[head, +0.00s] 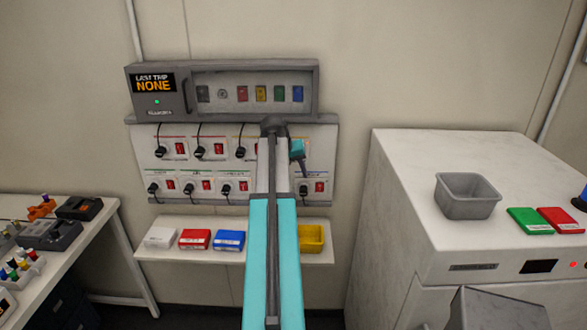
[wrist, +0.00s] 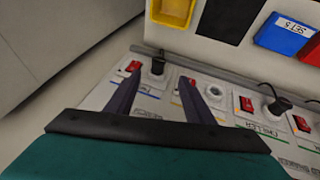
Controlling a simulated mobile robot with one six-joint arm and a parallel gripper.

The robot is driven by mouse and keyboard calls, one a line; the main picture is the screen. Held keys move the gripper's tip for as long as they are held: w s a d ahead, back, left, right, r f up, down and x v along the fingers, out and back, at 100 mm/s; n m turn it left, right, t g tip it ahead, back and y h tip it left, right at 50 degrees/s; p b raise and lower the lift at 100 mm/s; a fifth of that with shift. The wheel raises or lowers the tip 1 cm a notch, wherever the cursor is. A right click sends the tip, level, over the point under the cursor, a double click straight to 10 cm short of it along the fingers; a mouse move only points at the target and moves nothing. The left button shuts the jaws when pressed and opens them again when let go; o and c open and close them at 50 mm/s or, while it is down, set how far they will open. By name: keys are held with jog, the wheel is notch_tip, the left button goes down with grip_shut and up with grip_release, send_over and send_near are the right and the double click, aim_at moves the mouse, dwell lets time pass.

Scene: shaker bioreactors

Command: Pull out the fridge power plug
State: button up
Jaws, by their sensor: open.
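A wall panel (head: 327,150) carries two rows of dark plugs with red switches. A plug (head: 303,190) sits in the lower right socket; it also shows in the wrist view (wrist: 157,67). Its label is too small to read, so I cannot tell whether it is the fridge plug. My gripper (head: 302,170) is just above this plug in the head view. In the wrist view my gripper (wrist: 159,79) is open, its two dark fingers pointing toward the plug, which shows between and just beyond the fingertips. I see no contact. My arm hides part of the panel.
Other plugs (head: 226,189) with cords stand close by. A shelf (head: 270,251) below the panel holds a yellow bin (head: 311,239), also in the wrist view (wrist: 173,12), plus blue, red and white boxes. A large white machine (head: 420,210) stands right; a bench (head: 125,225) left.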

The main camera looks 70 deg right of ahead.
aim_at(302, 191)
jog(key=shift+p+x, duration=2.05)
jog(key=shift+x, duration=3.65)
jog(key=c, duration=1.1)
jog(key=shift+c, duration=0.2)
jog(key=shift+a, duration=0.1)
jog(key=shift+a+f, duration=0.1)
jog(key=shift+s+a, duration=0.2)
jog(key=shift+a, duration=0.1)
jog(key=shift+s+a, duration=0.15)
jog(key=shift+s+a+b, duration=0.3)
jog(key=shift+a, duration=0.45)
